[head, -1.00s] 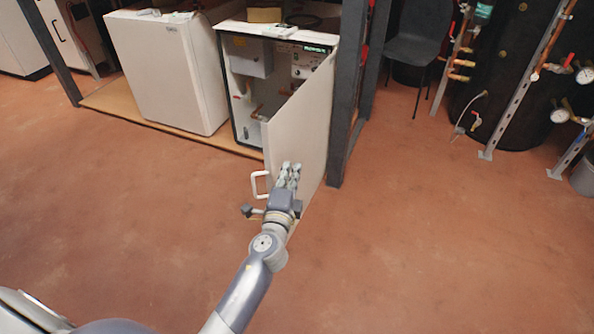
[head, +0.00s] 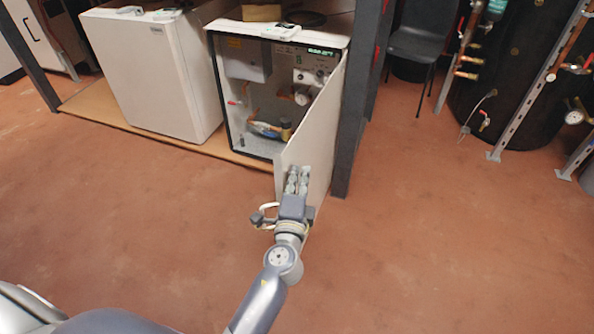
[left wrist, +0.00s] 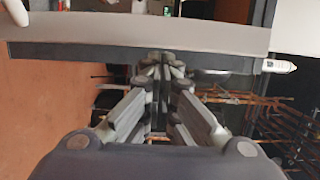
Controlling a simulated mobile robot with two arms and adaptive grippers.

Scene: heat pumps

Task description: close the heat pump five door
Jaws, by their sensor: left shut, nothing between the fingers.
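The white heat pump door (head: 322,140) stands open, hinged on the right of the open heat pump cabinet (head: 222,90). It juts out toward me and covers part of the inside. In the left wrist view the shut fingertips (left wrist: 163,65) point at a pale panel (left wrist: 110,35), probably the door, crossing the top. My right gripper is not in view.
A closed white unit (head: 150,75) stands left of the cabinet on a wooden base (head: 110,117). A dark post (head: 358,110) stands just right of the door. A dark chair (head: 412,45) and pipes are behind it. The red floor in front is clear.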

